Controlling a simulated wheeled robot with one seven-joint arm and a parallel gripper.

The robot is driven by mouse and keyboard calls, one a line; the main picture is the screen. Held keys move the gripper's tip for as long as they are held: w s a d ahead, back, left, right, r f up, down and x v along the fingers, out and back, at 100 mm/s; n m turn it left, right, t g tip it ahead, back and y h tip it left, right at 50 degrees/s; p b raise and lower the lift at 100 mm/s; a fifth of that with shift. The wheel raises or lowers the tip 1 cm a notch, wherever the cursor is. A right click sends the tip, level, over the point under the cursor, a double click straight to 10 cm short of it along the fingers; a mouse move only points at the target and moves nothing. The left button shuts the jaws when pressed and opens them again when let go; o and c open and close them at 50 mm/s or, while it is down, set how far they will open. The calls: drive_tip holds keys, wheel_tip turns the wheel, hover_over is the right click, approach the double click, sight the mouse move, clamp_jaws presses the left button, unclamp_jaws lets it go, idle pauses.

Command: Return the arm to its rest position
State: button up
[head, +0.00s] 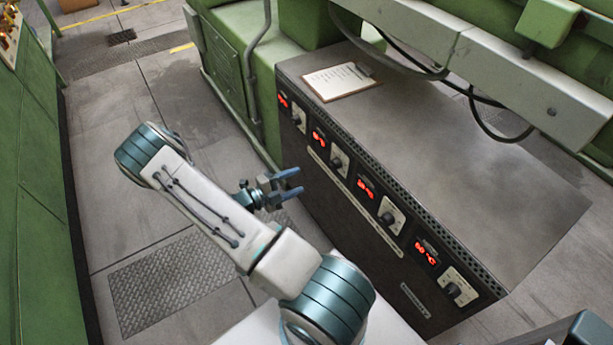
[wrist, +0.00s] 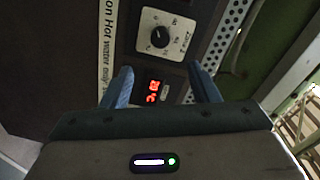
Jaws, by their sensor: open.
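My gripper (head: 291,183) is open and empty in the head view, with its two blue fingers pointing right toward the front of a dark control cabinet (head: 450,150). My arm is bent, and its white link lies across the middle of the head view. In the wrist view my gripper (wrist: 160,82) shows its two blue fingers spread apart, with nothing between them. Beyond the fingers, the wrist view shows a red digital display (wrist: 153,91) and a black dial (wrist: 160,37) on a pale plate. I cannot tell the exact gap between the fingertips and the panel.
The cabinet's front carries several dials and red displays. A clipboard (head: 342,81) lies on its top. Green machinery (head: 235,50) stands behind, and a green cabinet (head: 35,180) stands at the left. Black cables (head: 480,95) hang at the upper right. Grey floor (head: 105,130) is clear between them.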

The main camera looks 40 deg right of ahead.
drive_tip(key=shift+a, duration=0.45)
drive_tip(key=shift+w, duration=0.1)
drive_tip(key=s+a+r+n+t+y+p, duration=0.1)
drive_tip(key=s+a+r+n+y, duration=0.3)
drive_tip(key=r+n, duration=0.7)
drive_tip(key=s+a+r+n+t+y+p, duration=0.2)
drive_tip(key=s+a+r+n+y, duration=0.3)
drive_tip(key=r, duration=0.9)
drive_tip(key=s+a+r+n+t+y+p, duration=0.2)
drive_tip(key=s+a+r+n+y, duration=0.3)
drive_tip(key=n, duration=1.2)
drive_tip(key=shift+a+r+y+p, duration=0.75)
drive_tip(key=shift+a+r+y, duration=0.85)
drive_tip(key=shift+a+r, duration=1.8)
drive_tip(key=shift+d+r, duration=0.3)
drive_tip(key=shift+d, duration=0.05)
